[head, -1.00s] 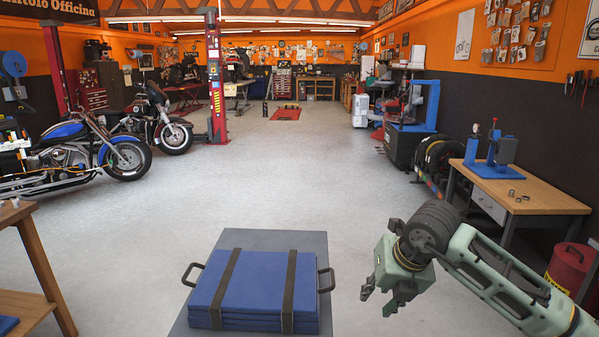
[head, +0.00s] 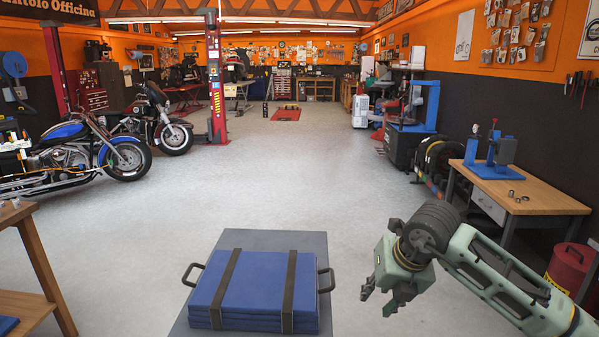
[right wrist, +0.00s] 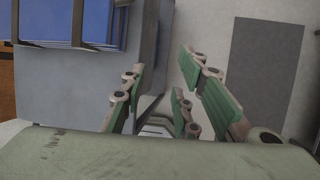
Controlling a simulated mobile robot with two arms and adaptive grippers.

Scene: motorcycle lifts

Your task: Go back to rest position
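My right gripper (head: 378,298) is in the lower right of the head view, to the right of a blue folded pad with straps and apart from it. In the right wrist view the fingers of the right gripper (right wrist: 165,90) are spread, with nothing between them. My left gripper is in neither view. The blue pad (head: 233,284) lies on a grey platform (head: 318,240) at the bottom centre. It has two dark straps and a black handle at each side. The pad also shows at the top left of the right wrist view (right wrist: 105,18).
A wooden workbench (head: 545,200) with a blue press (head: 493,155) stands at the right, beside a red canister (head: 570,268). A wooden table (head: 40,250) is at the lower left. Motorcycles (head: 75,155) stand at the left. The middle floor (head: 290,180) is clear.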

